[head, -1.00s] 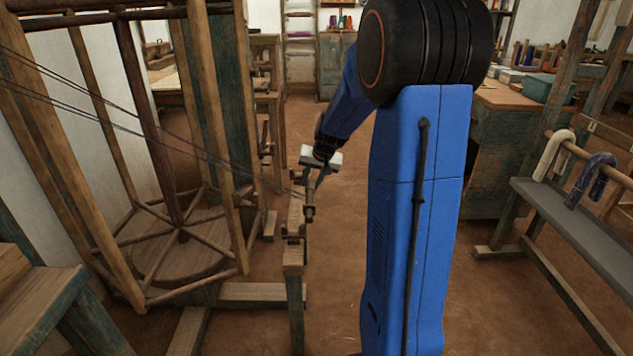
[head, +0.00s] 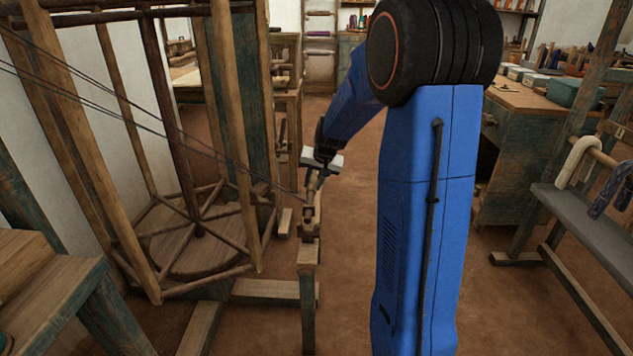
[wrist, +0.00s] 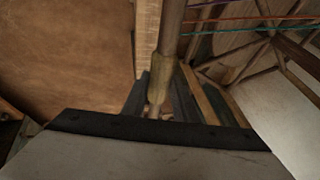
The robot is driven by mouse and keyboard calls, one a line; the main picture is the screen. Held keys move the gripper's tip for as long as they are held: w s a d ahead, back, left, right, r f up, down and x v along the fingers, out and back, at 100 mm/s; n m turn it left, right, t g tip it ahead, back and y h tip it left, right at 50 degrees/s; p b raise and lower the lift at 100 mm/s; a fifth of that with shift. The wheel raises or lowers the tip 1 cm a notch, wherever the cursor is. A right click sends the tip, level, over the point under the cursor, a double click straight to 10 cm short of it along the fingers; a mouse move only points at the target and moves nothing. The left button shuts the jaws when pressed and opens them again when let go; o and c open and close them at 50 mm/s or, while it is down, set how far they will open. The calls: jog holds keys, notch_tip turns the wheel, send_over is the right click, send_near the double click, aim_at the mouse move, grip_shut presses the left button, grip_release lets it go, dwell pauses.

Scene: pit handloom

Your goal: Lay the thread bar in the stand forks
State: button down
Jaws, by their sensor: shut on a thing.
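The thread bar (wrist: 173,30) is a brown wooden rod running up from between the dark fingers of my gripper (wrist: 158,98) in the wrist view. My gripper (head: 316,183) is shut on it. In the head view the bar is seen nearly end-on, small and partly hidden by the gripper. The wooden stand (head: 308,290) is a narrow upright frame right below the gripper. Its fork at the near end (head: 309,232) lies close under the bar's near end; I cannot tell whether they touch. The far fork is hidden. Dark threads (head: 170,130) run from the upper left towards the bar.
A tall wooden reel frame (head: 233,130) stands close to the left of the stand, with wooden floor beams (head: 270,290) between them. A bench with draped yarn hanks (head: 590,220) is at the right. Bare floor (head: 350,280) lies right of the stand.

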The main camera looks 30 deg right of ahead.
jog(key=shift+f, duration=2.15)
jog(key=c, duration=1.3)
grip_release()
jog(key=shift+c, duration=0.2)
jog(key=v, duration=1.7)
jog(key=shift+s+r, duration=0.15)
jog(key=shift+r, duration=0.05)
